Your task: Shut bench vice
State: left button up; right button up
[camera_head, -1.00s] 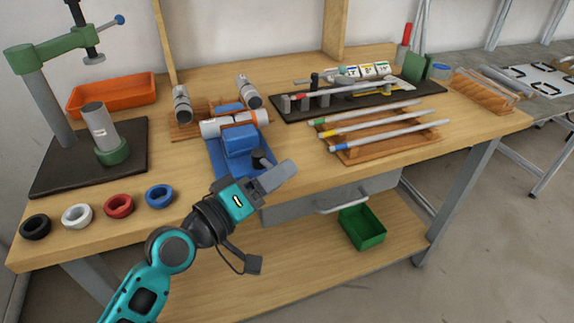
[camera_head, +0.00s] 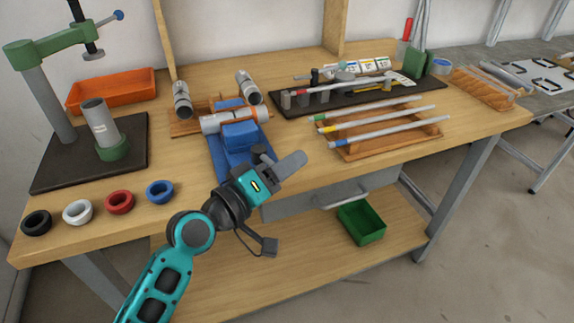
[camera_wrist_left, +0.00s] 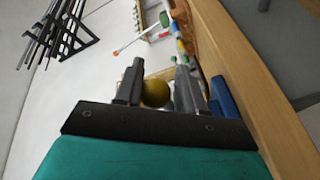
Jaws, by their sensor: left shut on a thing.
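The blue bench vice (camera_head: 248,163) stands near the front edge of the workbench in the head view. A grey pipe with orange parts (camera_head: 215,123) lies across it, between its blue jaws. My left gripper (camera_head: 279,160) is at the vice's front end, over the bench edge. In the left wrist view a round brass-coloured knob (camera_wrist_left: 156,93) sits between the two fingers, and the gripper is shut on it. It appears to be the end of the vice handle; the rest of the handle is hidden. My right gripper is not in view.
Several coloured rings (camera_head: 119,202) lie at the bench's front left, near a green press (camera_head: 48,85). Grey rods on a wooden rack (camera_head: 385,145) and a black tool mat (camera_head: 347,102) lie to the right. A drawer handle (camera_head: 343,199) and a green bin (camera_head: 361,222) are below.

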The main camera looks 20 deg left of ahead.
pick_arm(q)
jog(key=shift+r, duration=0.2)
grip_shut()
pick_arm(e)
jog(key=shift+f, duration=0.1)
pick_arm(q)
jog(key=shift+s+a+f+m+g+h+b, duration=0.15)
jog(key=shift+m+g+h+b, duration=0.2)
jog(key=shift+b, duration=0.4)
jog(key=shift+s+a+m+g+h+b, duration=0.15)
jog(key=shift+s+m+g+h+b, duration=0.1)
jog(key=shift+m+h+b, duration=0.45)
jog(key=shift+s+a+m+g+h+b, duration=0.2)
jog(key=shift+g+h+b, duration=0.3)
jog(key=shift+b, duration=0.45)
jog(key=shift+r, duration=0.25)
jog(key=o, duration=0.5)
grip_release()
jog(key=shift+o, duration=1)
jog(key=shift+s, duration=0.1)
jog(key=shift+f, duration=0.1)
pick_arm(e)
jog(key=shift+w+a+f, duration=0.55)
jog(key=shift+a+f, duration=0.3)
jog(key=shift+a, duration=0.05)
